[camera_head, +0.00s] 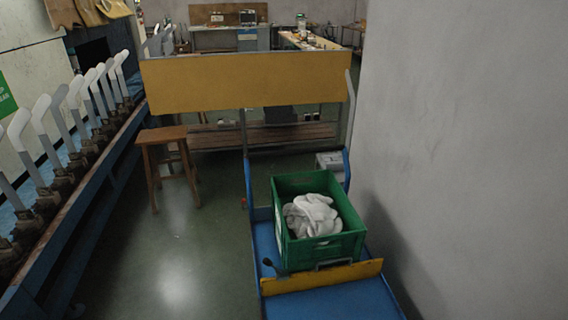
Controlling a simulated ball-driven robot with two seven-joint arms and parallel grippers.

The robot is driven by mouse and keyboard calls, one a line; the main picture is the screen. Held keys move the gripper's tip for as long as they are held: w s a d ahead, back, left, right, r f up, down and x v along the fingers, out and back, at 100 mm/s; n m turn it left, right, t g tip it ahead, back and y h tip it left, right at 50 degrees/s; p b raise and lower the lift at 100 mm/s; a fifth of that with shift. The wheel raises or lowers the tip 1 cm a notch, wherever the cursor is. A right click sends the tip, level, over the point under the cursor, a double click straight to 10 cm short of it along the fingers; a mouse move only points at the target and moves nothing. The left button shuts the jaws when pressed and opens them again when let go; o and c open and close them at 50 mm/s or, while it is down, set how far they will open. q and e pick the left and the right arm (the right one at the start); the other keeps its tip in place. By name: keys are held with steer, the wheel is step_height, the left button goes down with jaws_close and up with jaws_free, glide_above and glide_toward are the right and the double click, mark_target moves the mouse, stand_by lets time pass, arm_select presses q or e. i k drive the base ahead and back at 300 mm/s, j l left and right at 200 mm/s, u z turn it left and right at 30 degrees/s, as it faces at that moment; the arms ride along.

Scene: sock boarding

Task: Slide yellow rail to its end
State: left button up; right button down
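A yellow rail (322,278) stands across a blue cart or bench (330,304) in the lower part of the head view, just in front of a green crate. A wide yellow panel (245,82) stands upright farther back, behind the crate. I cannot tell for certain which of the two the task means. A small dark knob or lever (271,266) shows at the left end of the near rail. Neither of my grippers is in view.
The green crate (350,243) holds white socks (311,216). A grey wall (470,150) rises close on the right. A row of white foot forms (41,114) lines a blue machine (75,240) at left. A wooden stool (162,136) stands on open floor (185,250).

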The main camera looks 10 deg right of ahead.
mark_target(285, 283)
steer(key=j+z, duration=0.15)
steer(key=z, duration=0.35)
steer(key=k+z, duration=0.15)
steer(key=z, duration=0.35)
steer(key=k+j+z, duration=0.1)
steer(key=z, duration=0.35)
steer(key=k+z, duration=0.1)
steer(key=z, duration=0.4)
